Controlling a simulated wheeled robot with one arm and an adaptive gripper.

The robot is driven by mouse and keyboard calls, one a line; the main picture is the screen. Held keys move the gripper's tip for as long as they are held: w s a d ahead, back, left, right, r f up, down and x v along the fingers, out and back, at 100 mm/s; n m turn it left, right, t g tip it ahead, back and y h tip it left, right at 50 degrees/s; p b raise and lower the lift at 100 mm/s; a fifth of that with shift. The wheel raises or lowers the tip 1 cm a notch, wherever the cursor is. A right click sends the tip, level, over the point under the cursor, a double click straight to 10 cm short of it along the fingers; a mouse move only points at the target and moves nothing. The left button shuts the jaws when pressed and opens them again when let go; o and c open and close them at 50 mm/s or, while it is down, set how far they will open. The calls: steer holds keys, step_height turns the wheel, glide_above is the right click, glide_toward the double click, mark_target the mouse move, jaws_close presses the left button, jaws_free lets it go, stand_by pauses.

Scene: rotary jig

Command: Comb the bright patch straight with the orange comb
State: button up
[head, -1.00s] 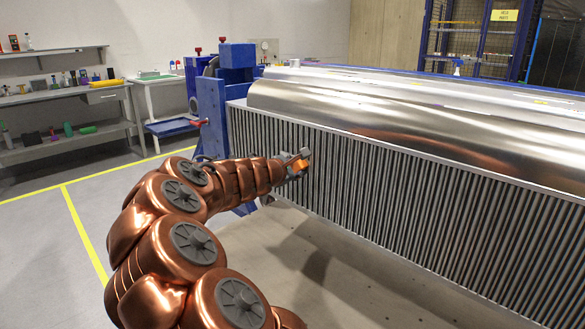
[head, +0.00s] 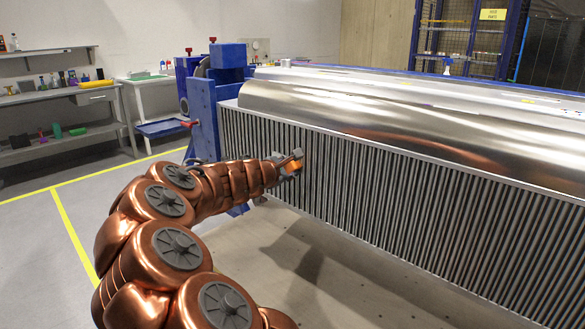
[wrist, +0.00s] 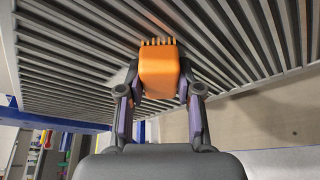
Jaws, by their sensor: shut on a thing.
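The orange comb (wrist: 160,72) is held in my gripper (wrist: 160,92), with one finger on each side of it. In the head view the comb (head: 294,167) shows as a small orange spot at my gripper (head: 288,164), near the left end of the fin bank (head: 400,205).
A curved shiny metal cover (head: 400,115) lies above the fins. A blue jig stand (head: 205,115) with red knobs is at the fin bank's left end. Shelves (head: 60,95) and a small table (head: 150,85) stand at the far left. The floor in front is clear.

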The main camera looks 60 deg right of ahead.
steer(key=shift+w+d+p, duration=1.2)
steer(key=shift+w+p, duration=0.8)
steer(key=shift+w, duration=2.3)
steer(key=shift+s+a+b, duration=0.5)
steer(key=shift+s+b, duration=0.15)
steer(key=shift+s, duration=1.15)
steer(key=shift+s+a+b, duration=0.45)
steer(key=shift+s+b, duration=0.2)
steer(key=shift+s, duration=1.2)
steer(key=shift+s+a+b, duration=0.5)
steer(key=shift+s+b, duration=0.15)
steer(key=shift+s, duration=1.15)
steer(key=shift+a, duration=0.1)
steer(key=shift+w+a+p, duration=0.1)
steer(key=shift+w+a, duration=0.15)
steer(key=shift+a, duration=0.7)
steer(key=shift+w+a+p, duration=0.15)
steer(key=shift+w+a, duration=0.15)
steer(key=shift+a, duration=0.6)
steer(key=shift+w+a+p, duration=0.1)
steer(key=shift+w+a, duration=0.15)
steer(key=shift+a, duration=0.7)
steer(key=shift+a, duration=0.1)
steer(key=shift+w+a, duration=0.2)
steer(key=shift+a, duration=0.5)
steer(key=shift+w+a, duration=0.2)
steer(key=shift+a, duration=0.45)
